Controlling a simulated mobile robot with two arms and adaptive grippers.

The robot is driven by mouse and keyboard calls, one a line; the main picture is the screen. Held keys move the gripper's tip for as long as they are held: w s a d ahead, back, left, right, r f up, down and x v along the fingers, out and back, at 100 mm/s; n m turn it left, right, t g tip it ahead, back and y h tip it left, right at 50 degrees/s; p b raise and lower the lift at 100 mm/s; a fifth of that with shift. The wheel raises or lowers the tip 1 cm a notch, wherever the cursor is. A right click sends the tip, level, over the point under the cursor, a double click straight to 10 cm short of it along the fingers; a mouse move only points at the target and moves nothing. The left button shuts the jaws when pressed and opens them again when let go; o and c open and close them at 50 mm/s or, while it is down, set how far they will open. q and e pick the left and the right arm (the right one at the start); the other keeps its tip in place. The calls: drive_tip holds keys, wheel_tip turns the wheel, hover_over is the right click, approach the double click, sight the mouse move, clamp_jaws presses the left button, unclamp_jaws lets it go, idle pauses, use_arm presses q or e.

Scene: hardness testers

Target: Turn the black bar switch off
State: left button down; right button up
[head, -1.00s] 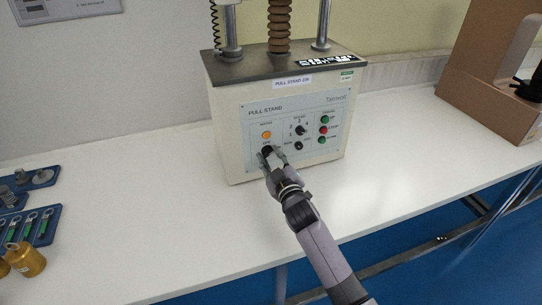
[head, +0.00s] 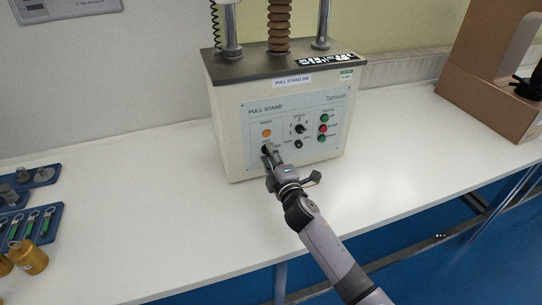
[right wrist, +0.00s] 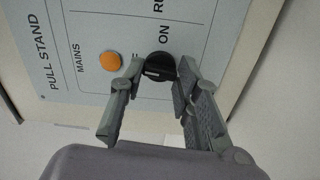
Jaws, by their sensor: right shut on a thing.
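The black bar switch (head: 266,149) sits on the front panel of the pull stand (head: 236,150), below an orange lamp. In the right wrist view the switch (right wrist: 159,66) is a round black knob with a pale mark, between my two fingertips, beside the word ON. My right gripper (head: 271,155) reaches the panel from the front right and is shut on the switch; its fingers also show in the right wrist view (right wrist: 161,72). The fingers partly hide the switch and its lettering in the head view. My left gripper is not in view.
The orange mains lamp (head: 266,133) is just above the switch. A speed dial (head: 300,129), a smaller black knob (head: 298,144) and green and red buttons (head: 323,128) lie to the right. The white bench (head: 130,210) is clear in front. Brass weights (head: 28,258) stand far left.

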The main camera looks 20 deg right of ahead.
drive_tip(key=shift+n, duration=0.6)
drive_tip(key=o, duration=1.2)
drive_tip(key=shift+c, duration=0.2)
drive_tip(key=s, duration=1.2)
drive_tip(key=shift+d, duration=0.2)
